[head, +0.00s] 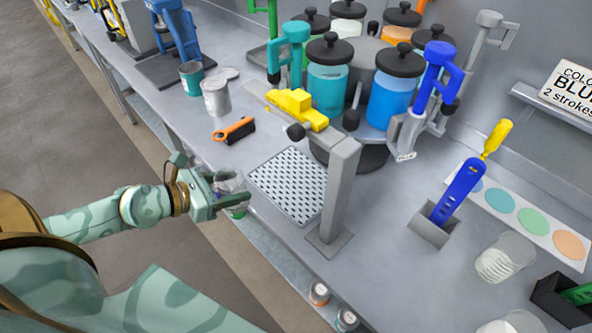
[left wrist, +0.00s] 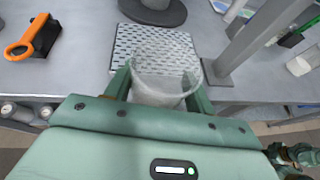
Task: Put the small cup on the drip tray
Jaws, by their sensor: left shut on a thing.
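The small cup (head: 231,179) is clear and see-through. My left gripper (head: 228,196) is shut on it, with one finger on each side in the left wrist view (left wrist: 163,95). The cup (left wrist: 163,75) looks upright and is held at the bench's front edge, left of the drip tray in the head view. The drip tray (head: 290,186) is a flat pale plate with dark slots, lying on the bench. In the left wrist view the tray (left wrist: 135,45) lies just beyond the cup, which hides part of its near edge. My right gripper is not clearly seen.
A grey post (head: 338,195) with a yellow-topped arm stands at the tray's right. A carousel of coloured jars (head: 327,90) stands behind the tray. Clear tumblers (head: 505,258) stand at right.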

